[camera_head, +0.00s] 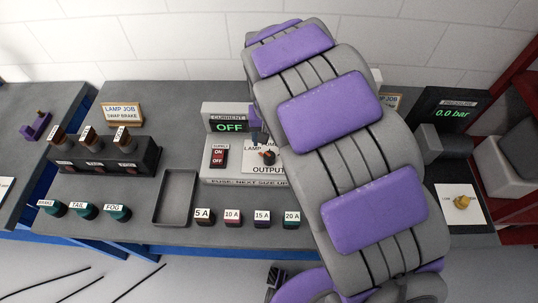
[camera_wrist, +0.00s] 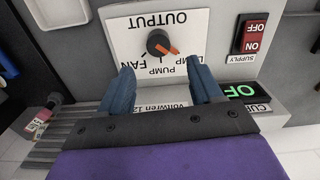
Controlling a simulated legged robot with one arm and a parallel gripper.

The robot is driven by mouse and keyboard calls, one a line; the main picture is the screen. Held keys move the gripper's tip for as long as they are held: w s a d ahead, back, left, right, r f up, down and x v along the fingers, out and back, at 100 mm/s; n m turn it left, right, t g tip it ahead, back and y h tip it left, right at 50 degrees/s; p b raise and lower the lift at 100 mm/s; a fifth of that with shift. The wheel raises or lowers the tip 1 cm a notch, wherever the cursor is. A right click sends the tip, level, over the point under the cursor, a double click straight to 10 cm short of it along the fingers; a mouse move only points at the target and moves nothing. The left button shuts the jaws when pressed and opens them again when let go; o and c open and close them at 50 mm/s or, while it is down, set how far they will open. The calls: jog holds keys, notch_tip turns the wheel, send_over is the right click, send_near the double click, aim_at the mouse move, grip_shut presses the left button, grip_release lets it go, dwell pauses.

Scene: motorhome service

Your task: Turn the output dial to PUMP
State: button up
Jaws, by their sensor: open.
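The output dial (camera_wrist: 158,43) is a dark round knob with an orange pointer, on a white plate marked OUTPUT. The wrist view shows it upside down. FAN is at the left, PUMP at the middle below the knob, LAMP at the right. The pointer slants down to the right, toward LAMP. In the head view the dial (camera_head: 268,157) shows beside my arm, which covers part of its plate. My gripper (camera_wrist: 162,84) is open and empty. Its two blue fingers lie apart, either side of the PUMP label in the picture, below the knob. I see no contact with the dial.
The red supply switch (camera_head: 219,156) is left of the dial, below a current display (camera_head: 229,126) reading OFF. Several fuses stand in front, beside an empty tray (camera_head: 174,198). A gauge (camera_head: 451,113) at the right reads 0.0 bar.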

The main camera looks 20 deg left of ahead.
aim_at(269, 155)
notch_tip(269, 155, down, 9)
jog(key=shift+d+f+b, duration=0.1)
jog(key=shift+f+b, duration=0.1)
jog(key=shift+b, duration=0.35)
jog(key=c, duration=1)
